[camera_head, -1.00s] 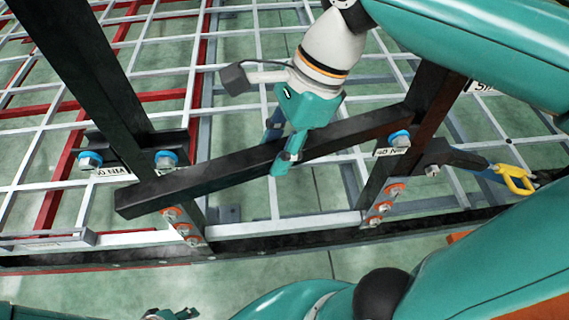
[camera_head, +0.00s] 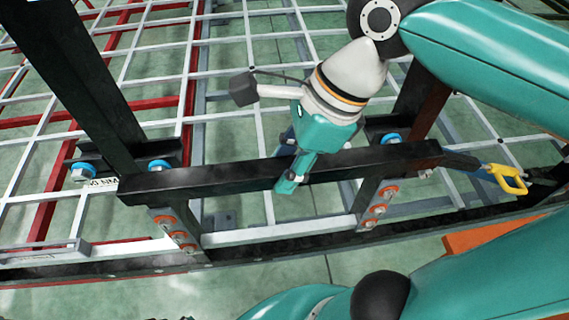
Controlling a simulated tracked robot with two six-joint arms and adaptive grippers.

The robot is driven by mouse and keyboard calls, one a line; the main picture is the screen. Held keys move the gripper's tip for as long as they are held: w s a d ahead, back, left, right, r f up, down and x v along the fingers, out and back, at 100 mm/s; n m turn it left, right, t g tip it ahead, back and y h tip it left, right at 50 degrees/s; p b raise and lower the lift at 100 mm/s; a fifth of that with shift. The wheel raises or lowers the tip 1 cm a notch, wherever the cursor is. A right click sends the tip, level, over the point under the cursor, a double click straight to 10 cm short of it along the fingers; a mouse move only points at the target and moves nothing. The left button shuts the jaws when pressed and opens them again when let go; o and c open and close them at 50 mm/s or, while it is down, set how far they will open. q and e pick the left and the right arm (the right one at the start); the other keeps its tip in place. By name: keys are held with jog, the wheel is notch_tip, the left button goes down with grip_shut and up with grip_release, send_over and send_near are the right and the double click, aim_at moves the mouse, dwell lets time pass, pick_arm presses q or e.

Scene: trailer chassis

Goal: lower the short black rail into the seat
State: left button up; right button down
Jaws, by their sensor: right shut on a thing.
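The short black rail (camera_head: 225,178) lies across the picture in front of the two black uprights. My right gripper (camera_head: 290,172) is shut on it near its middle, with a finger on its near side. The rail's left end is by the foot of the left upright (camera_head: 85,75). Its right end overlaps the right upright (camera_head: 415,95). Below it are a left bracket (camera_head: 172,228) and a right bracket (camera_head: 377,203), each with orange-ringed bolts. Gaps between rail and brackets are hard to judge, and the seat's contact faces are hidden. My left gripper is not clearly visible.
Blue-ringed bolts (camera_head: 158,166) stand behind the rail near both uprights. A long black chassis beam (camera_head: 290,242) runs below. A yellow-handled tool (camera_head: 508,178) is at the right. A white grid (camera_head: 235,60) with red bars fills the back.

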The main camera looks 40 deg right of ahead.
jog(key=w+d+p, duration=0.2)
jog(key=w+d, duration=0.5)
jog(key=w, duration=0.5)
notch_tip(320, 180, down, 8)
jog(key=b, duration=0.4)
jog(key=shift+s, duration=0.2)
jog(key=shift+f, duration=0.15)
dwell(0.6)
jog(key=c, duration=0.7)
grip_release()
jog(key=shift+s, duration=0.1)
jog(key=v, duration=0.7)
